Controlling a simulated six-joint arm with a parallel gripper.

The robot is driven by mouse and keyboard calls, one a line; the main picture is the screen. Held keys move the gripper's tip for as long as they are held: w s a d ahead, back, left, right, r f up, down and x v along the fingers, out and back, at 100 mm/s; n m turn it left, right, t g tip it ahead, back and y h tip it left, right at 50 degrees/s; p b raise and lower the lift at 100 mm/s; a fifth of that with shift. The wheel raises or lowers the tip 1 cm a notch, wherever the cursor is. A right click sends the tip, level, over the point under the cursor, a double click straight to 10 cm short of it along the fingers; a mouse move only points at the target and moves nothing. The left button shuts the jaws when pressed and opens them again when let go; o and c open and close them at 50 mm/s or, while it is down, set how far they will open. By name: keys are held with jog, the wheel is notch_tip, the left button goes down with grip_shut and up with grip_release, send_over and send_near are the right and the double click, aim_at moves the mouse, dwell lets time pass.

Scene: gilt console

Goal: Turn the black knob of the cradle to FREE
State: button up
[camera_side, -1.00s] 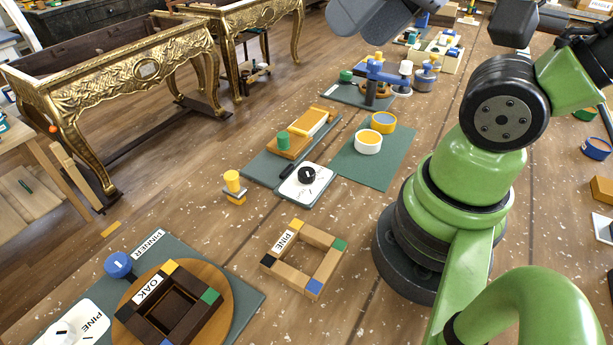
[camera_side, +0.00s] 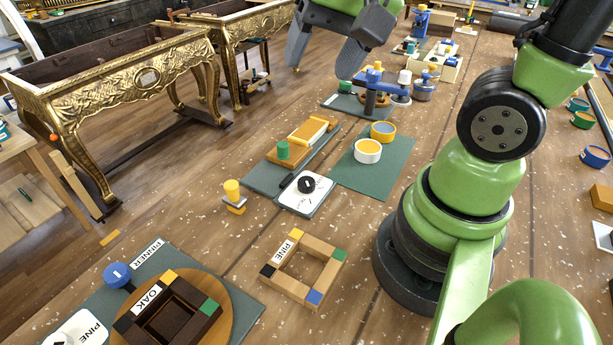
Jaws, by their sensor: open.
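The black knob (camera_side: 306,184) sits on a white dial plate (camera_side: 318,191) at the front right end of the cradle's dark green base (camera_side: 262,181). The lettering on the plate is too small to read. A black bar lies at the plate's left edge. The cradle carries a wooden slide with a green knob (camera_side: 283,149) and a yellow-edged block (camera_side: 308,131). My gripper (camera_side: 322,52) is at the top of the view, fingers pointing down and spread apart, with nothing between them. It is high above the bench and well apart from the black knob.
A green mat (camera_side: 378,169) with a white-rimmed cup (camera_side: 368,150) and a yellow one (camera_side: 383,131) lies right of the cradle. A blue clamp-like stand (camera_side: 373,88) is behind. A yellow-topped peg (camera_side: 233,191) and the PINE frame (camera_side: 303,270) stand in front, with bare bench between.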

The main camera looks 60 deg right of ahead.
jog(key=w+d+f+m+g, duration=0.3)
jog(key=w+f+m, duration=0.15)
jog(key=f, duration=0.35)
jog(key=m+g, duration=0.2)
jog(key=m, duration=0.2)
send_near(306, 181)
jog(key=shift+h, duration=0.4)
jog(key=f, duration=0.9)
jog(key=shift+s+a+f, duration=0.1)
jog(key=shift+a+f, duration=0.05)
jog(key=shift+a, duration=0.15)
jog(key=c, duration=0.9)
